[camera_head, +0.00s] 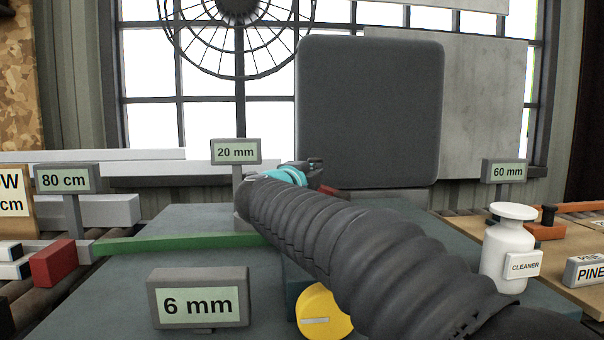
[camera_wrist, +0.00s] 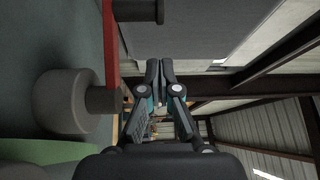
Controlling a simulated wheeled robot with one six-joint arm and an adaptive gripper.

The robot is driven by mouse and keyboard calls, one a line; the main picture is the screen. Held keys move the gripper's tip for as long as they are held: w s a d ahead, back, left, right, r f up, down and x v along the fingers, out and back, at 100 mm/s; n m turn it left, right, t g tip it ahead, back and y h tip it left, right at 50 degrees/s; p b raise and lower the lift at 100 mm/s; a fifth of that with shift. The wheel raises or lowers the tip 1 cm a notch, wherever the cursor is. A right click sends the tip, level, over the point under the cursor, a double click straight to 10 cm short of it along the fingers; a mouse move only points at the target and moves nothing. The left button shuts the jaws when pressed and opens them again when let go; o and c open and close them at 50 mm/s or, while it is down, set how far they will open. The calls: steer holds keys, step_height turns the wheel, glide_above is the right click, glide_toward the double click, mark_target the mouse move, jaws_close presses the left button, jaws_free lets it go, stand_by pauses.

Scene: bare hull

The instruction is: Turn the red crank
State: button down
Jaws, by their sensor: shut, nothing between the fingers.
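The red crank's arm (camera_wrist: 111,45) runs down the left of the wrist view. Its lower end meets a short dark shaft at a thick grey round hub (camera_wrist: 66,101). A dark handle (camera_wrist: 138,10) sticks out from the arm near the top edge. My gripper (camera_wrist: 159,66) is shut and empty, to the right of the red arm and below the handle in the picture, apart from both. In the head view a small red piece of the crank (camera_head: 327,190) shows behind my arm, close to my gripper (camera_head: 314,163); my arm hides the rest.
A large dark panel (camera_head: 370,110) stands behind. A green bar (camera_head: 175,242), a yellow dial (camera_head: 325,313) and a 6 mm sign (camera_head: 198,298) are on the grey-green bench. A white cleaner bottle (camera_head: 509,250) stands at right. A red block (camera_head: 54,263) lies at left.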

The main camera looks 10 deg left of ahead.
steer(key=shift+m+g, duration=0.3)
steer(key=x, duration=0.3)
steer(key=f+p+x, duration=0.1)
steer(key=x, duration=0.2)
steer(key=a+x, duration=0.1)
steer(key=x, duration=0.2)
steer(key=shift+w+f, duration=0.25)
steer(key=shift+f, duration=0.15)
